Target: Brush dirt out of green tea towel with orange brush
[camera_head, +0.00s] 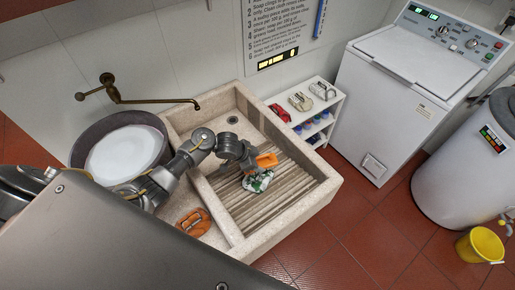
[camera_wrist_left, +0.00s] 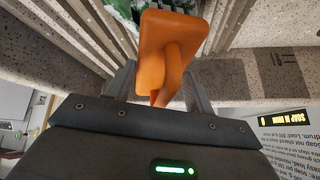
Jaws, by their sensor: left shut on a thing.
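The orange brush (camera_head: 266,160) is in my left gripper (camera_head: 248,165), over the ribbed stone washboard (camera_head: 308,177). In the left wrist view the brush (camera_wrist_left: 170,45) fills the space between the fingers of my left gripper (camera_wrist_left: 162,85), which is shut on it. The green and white tea towel (camera_head: 258,182) lies crumpled on the ribs, just below the brush. Part of the towel (camera_wrist_left: 122,8) shows behind the brush in the left wrist view. Whether the bristles touch the cloth cannot be told. Dirt on the towel is too small to make out. My right gripper is not in view.
An orange-brown oval object (camera_head: 194,222) lies on the sink's near left ledge. A round tub (camera_head: 122,150) of whitish water stands left of the sink. A brass tap (camera_head: 150,100) reaches over the sink's back left. A white shelf (camera_head: 318,112) stands behind right.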

